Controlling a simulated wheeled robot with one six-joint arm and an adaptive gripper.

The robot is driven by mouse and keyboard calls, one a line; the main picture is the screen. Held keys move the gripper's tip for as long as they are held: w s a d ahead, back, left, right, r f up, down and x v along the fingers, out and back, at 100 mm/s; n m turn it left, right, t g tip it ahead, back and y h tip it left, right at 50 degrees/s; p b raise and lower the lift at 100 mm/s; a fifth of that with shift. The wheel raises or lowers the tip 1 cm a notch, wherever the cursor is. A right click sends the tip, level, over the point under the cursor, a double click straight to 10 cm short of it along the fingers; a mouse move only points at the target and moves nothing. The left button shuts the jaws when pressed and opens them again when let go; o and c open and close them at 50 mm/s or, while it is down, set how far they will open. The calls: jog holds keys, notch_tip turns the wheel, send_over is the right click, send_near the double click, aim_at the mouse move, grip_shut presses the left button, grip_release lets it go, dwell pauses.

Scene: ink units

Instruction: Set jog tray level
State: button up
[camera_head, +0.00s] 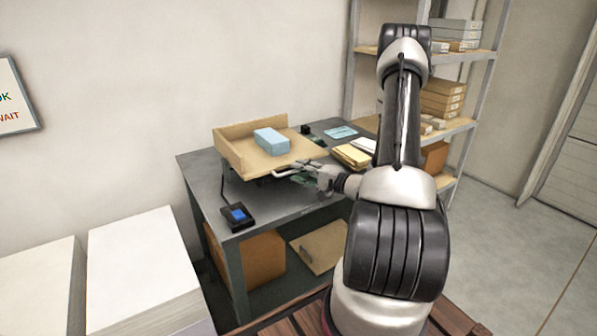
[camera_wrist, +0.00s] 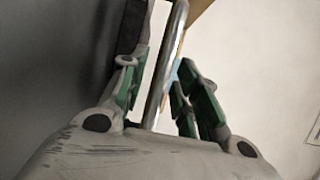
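The jog tray (camera_head: 300,151) is a tan wooden tray with raised walls at its back and left. It stands above the grey table on a dark support. I cannot tell its exact tilt. A light blue block or stack (camera_head: 271,141) lies on it. A pale metal bar handle (camera_head: 287,171) runs along its near right edge. My gripper (camera_head: 302,174) is at this handle. In the wrist view, the metal bar (camera_wrist: 166,65) passes between the green-padded fingers of my gripper (camera_wrist: 160,100). The fingers are apart, with gaps visible on both sides of the bar.
Yellow pads (camera_head: 351,155) lie right of the tray. A shelf rack (camera_head: 462,125) stands behind my arm. Large white paper stacks (camera_head: 140,265) stand at left.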

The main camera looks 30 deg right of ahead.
jog(key=v, duration=1)
jog(key=shift+s+d, duration=0.25)
jog(key=shift+s, duration=0.1)
